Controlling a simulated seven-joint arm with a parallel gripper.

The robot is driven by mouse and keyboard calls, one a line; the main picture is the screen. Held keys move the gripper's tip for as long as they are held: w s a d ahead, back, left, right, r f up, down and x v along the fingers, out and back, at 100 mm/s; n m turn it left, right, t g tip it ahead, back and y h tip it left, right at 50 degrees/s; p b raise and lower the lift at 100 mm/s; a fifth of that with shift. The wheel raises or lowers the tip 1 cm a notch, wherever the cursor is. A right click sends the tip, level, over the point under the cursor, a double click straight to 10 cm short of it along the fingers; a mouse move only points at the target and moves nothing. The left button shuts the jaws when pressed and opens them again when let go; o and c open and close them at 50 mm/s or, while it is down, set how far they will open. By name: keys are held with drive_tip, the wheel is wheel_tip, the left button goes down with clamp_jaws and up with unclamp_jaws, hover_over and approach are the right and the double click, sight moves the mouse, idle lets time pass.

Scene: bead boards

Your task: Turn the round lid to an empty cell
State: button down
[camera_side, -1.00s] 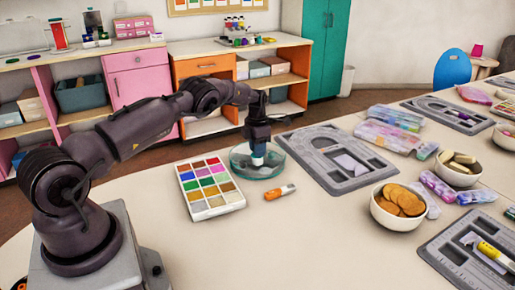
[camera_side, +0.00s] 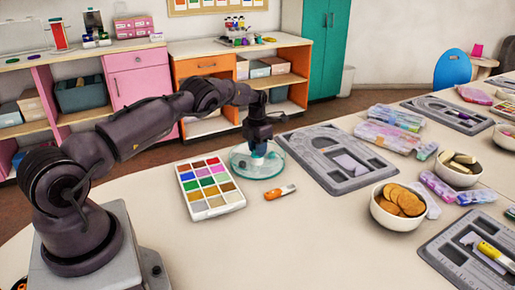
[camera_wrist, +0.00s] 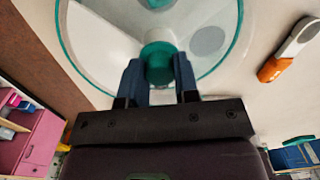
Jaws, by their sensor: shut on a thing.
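The round lid (camera_side: 244,168) is clear with a teal rim and sits on a low round container on the table. It also shows in the wrist view (camera_wrist: 107,40), with a teal knob (camera_wrist: 158,58) at its middle. My gripper (camera_wrist: 158,75) has its two blue fingers on either side of the knob and is shut on it. In the side view my gripper (camera_side: 258,148) points straight down over the lid. A grey round patch (camera_wrist: 208,41) shows on or through the lid, right of the knob. The cells under the lid are hard to make out.
A paint palette (camera_side: 209,187) lies left of the container. An orange and white marker (camera_side: 281,192) lies in front of it. The table front is clear.

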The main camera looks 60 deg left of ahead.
drive_tip(key=c, duration=0.8)
unclamp_jaws()
drive_tip(key=shift+c, duration=0.2)
wheel_tip(320, 180, up, 13)
drive_tip(key=shift+a, duration=0.1)
